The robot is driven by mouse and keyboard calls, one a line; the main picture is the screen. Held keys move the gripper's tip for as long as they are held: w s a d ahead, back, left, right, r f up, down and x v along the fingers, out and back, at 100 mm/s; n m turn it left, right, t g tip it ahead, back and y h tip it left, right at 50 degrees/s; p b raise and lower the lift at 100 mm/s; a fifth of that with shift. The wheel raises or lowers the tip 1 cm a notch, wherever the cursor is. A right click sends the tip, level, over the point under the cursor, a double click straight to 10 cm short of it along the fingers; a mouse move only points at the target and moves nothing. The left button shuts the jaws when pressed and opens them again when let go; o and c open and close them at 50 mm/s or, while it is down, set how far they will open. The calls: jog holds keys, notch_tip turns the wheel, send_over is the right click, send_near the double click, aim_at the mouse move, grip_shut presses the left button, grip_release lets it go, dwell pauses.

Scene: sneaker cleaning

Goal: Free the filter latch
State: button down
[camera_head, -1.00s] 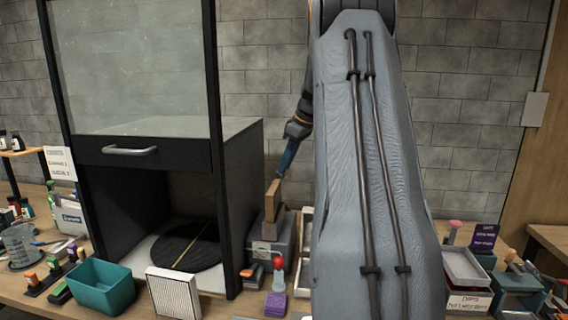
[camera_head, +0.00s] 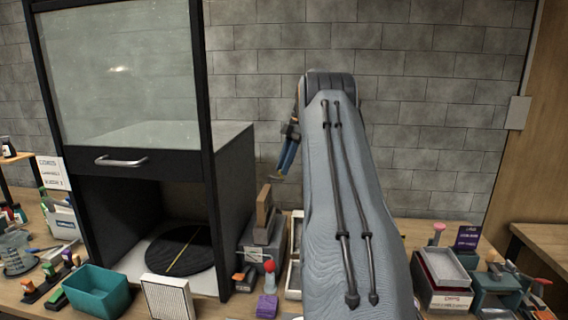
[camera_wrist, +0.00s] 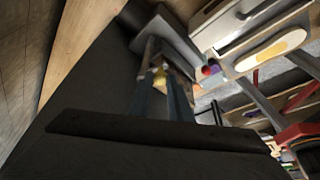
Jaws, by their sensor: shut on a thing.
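My gripper (camera_head: 279,175) is raised behind the bench front, just above and right of an upright brown block (camera_head: 263,208) on a grey box (camera_head: 258,252). In the wrist view, my gripper (camera_wrist: 163,82) is shut on a small yellow thing (camera_wrist: 160,76), mostly hidden between the fingers. A white pleated filter panel (camera_head: 168,299) stands at the bench front, before the black cabinet (camera_head: 228,190). I cannot make out a filter latch for certain in either view.
The cabinet's glass front is raised over a dark round turntable (camera_head: 182,250). A teal bin (camera_head: 97,292), a red-topped item (camera_head: 269,272) and a purple block (camera_head: 267,306) crowd the front. Trays (camera_head: 446,270) stand at right. The air beside the wall is clear.

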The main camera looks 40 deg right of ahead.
jog(key=shift+w+d+n+g+p, duration=0.3)
jog(key=shift+n+p, duration=0.1)
jog(key=shift+n, duration=0.5)
jog(key=shift+r, duration=0.1)
jog(key=c, duration=1.6)
grip_release()
jog(key=shift+c, duration=0.2)
